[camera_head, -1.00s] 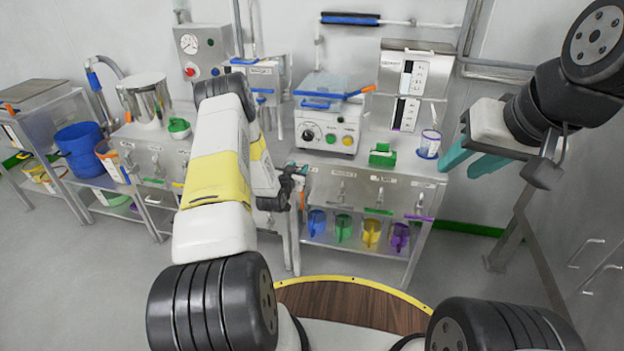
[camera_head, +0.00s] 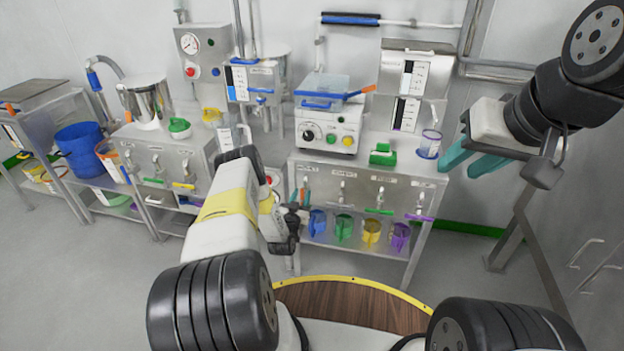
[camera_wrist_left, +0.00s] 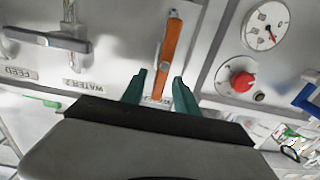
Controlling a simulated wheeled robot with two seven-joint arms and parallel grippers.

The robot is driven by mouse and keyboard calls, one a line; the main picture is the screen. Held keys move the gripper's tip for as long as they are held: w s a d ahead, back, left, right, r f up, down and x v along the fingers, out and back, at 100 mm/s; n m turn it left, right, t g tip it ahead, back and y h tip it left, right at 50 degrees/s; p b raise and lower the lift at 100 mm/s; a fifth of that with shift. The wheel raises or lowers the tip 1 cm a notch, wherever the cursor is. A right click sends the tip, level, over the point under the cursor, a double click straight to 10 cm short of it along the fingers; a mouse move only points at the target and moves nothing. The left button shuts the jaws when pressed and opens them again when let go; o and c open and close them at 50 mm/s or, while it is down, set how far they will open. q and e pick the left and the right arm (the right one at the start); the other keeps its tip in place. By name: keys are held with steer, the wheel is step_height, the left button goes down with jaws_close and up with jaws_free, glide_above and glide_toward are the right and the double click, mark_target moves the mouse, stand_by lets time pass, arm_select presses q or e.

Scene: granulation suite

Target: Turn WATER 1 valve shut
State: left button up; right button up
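An orange lever handle (camera_wrist_left: 169,50) runs nearly up and down in the left wrist view, on a grey metal panel. The label beneath its lower end is mostly hidden, so I cannot read it as WATER 1. My left gripper (camera_wrist_left: 160,76) is open, with one teal finger on each side of the lever's lower part; I cannot tell whether they touch it. A dark lever (camera_wrist_left: 45,40) lies crosswise beside it, near a label reading WATER 2. In the head view my left gripper (camera_head: 299,191) is at the bench's left front. My right gripper (camera_head: 474,158) is open and empty.
In the left wrist view, a gauge (camera_wrist_left: 266,26) and red knob (camera_wrist_left: 242,81) sit right of the lever. In the head view, a metal bench (camera_head: 440,182) carries more valves, with coloured jugs (camera_head: 343,228) below. The grey floor (camera_head: 90,270) at left is clear.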

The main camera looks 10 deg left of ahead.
arm_select(q)
steer(key=shift+w, duration=0.5)
jaws_close()
